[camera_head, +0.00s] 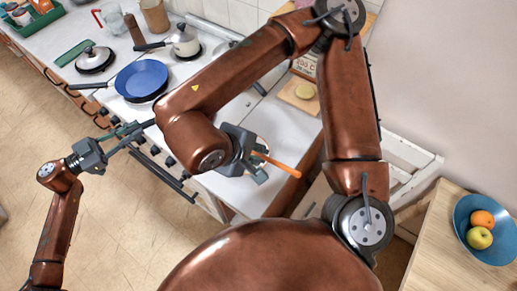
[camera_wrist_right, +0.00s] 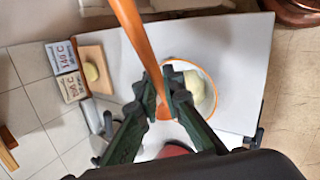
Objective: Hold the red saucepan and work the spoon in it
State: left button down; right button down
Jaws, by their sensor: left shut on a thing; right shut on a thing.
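My right gripper (camera_head: 256,160) is shut on an orange-brown wooden spoon (camera_head: 284,166), whose handle sticks out to the right. In the right wrist view the spoon (camera_wrist_right: 136,38) runs down between the fingers (camera_wrist_right: 163,100); its lower end is hidden. A dark red round patch (camera_wrist_right: 174,150) below the fingers there looks like the saucepan, mostly hidden by the gripper. In the head view my right arm hides the saucepan. My left gripper (camera_head: 125,132) is shut at the stove's front edge on a thin dark handle (camera_head: 143,126) that runs behind my right arm.
A blue frying pan (camera_head: 141,79), a lidded black pan (camera_head: 94,59) and a white pot (camera_head: 186,42) are on the stove. An orange-rimmed bowl (camera_wrist_right: 205,90) is close beside the right fingers. A board (camera_head: 292,96) lies beyond; a blue fruit bowl (camera_head: 466,232) stands right.

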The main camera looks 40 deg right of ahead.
pick_arm(q)
jog(key=shift+f, duration=0.1)
pick_arm(e)
jog(key=shift+s+f+m+g+y, duration=0.15)
jog(key=shift+f+m+g+y, duration=0.3)
jog(key=shift+y, duration=0.25)
jog(key=shift+s+m+g+y, duration=0.1)
jog(key=shift+m+g+y, duration=0.15)
jog(key=shift+m+y, duration=0.35)
jog(key=shift+d+m+y, duration=0.1)
jog(key=shift+m+y, duration=0.25)
jog(key=shift+y, duration=0.45)
jog(key=shift+w+d+r+m+y, duration=0.1)
jog(key=shift+w+r+m+y, duration=0.1)
jog(key=shift+m+y, duration=0.25)
jog(key=shift+w+d+r+m+y, duration=0.1)
jog(key=shift+r+m+y, duration=0.1)
jog(key=shift+m+y, duration=0.25)
jog(key=shift+w+d+r+m+y, duration=0.25)
jog(key=shift+r+m+y, duration=0.15)
jog(key=shift+y, duration=0.2)
jog(key=shift+w+d+r+m+y, duration=0.2)
jog(key=shift+r+m+y, duration=0.1)
jog(key=shift+r+y, duration=0.25)
notch_tip(320, 180, up, 4)
jog(key=shift+f, duration=0.2)
